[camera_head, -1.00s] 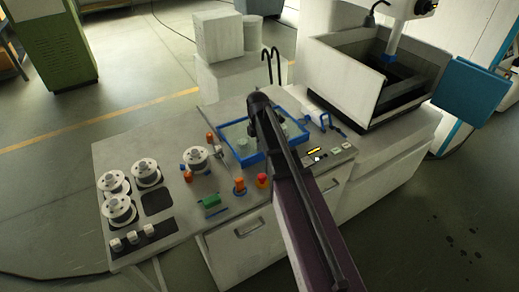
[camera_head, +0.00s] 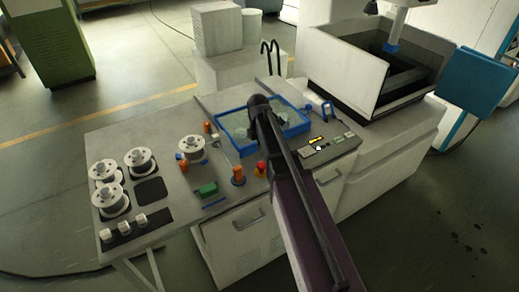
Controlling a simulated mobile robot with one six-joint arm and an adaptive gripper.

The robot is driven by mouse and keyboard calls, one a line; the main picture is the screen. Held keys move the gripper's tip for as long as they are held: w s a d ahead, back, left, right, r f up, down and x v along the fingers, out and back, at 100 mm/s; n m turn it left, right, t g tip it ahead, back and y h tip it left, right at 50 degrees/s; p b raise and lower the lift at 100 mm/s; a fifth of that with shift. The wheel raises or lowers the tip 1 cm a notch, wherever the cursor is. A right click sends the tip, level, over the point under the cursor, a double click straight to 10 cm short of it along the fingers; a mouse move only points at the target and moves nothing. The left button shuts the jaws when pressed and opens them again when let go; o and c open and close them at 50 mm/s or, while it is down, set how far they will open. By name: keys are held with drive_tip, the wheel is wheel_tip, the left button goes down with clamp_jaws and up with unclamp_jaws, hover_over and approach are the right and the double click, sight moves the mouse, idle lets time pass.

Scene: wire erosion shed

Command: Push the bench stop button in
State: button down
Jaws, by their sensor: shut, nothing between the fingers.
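The bench stop button (camera_head: 261,167) is a small red mushroom head with orange-yellow below it, near the front edge of the bench (camera_head: 170,232). It stands just left of my dark arm, which rises from the bottom of the picture and ends in view at a black joint over the blue tray. The button's top is in clear view; how far in it sits cannot be told. My gripper cannot be made out; the arm beyond the black joint is hidden.
An orange cylinder (camera_head: 238,175) stands close left of the button. A green block (camera_head: 208,189), a reel (camera_head: 191,149) and several more reels lie farther left. A blue-rimmed tray (camera_head: 233,111) is behind the button. A control strip (camera_head: 322,146) lies right of my arm.

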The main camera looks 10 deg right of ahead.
sight(262, 165)
drive_tip(key=shift+s+f+b, duration=0.15)
drive_tip(key=shift+f+b, duration=1)
drive_tip(key=shift+f, duration=0.1)
drive_tip(key=shift+s+f+b, duration=0.15)
drive_tip(key=shift+f+b, duration=0.95)
drive_tip(key=shift+f, duration=0.15)
drive_tip(key=shift+f+b, duration=0.8)
drive_tip(key=shift+f, duration=0.05)
drive_tip(key=shift+s+f+b, duration=0.1)
drive_tip(key=shift+s+b, duration=0.3)
drive_tip(key=shift+s, duration=0.15)
drive_tip(key=shift+f, duration=0.15)
drive_tip(key=shift+w, duration=0.1)
drive_tip(key=shift+w+d, duration=0.1)
drive_tip(key=r+p, duration=0.2)
drive_tip(key=shift+w+r+p, duration=0.15)
drive_tip(key=shift+w+p, duration=0.15)
wheel_tip(262, 165, up, 12)
drive_tip(key=w+p, duration=0.1)
drive_tip(key=p, duration=1.1)
drive_tip(key=shift+w+r, duration=0.15)
drive_tip(key=shift+w, duration=0.2)
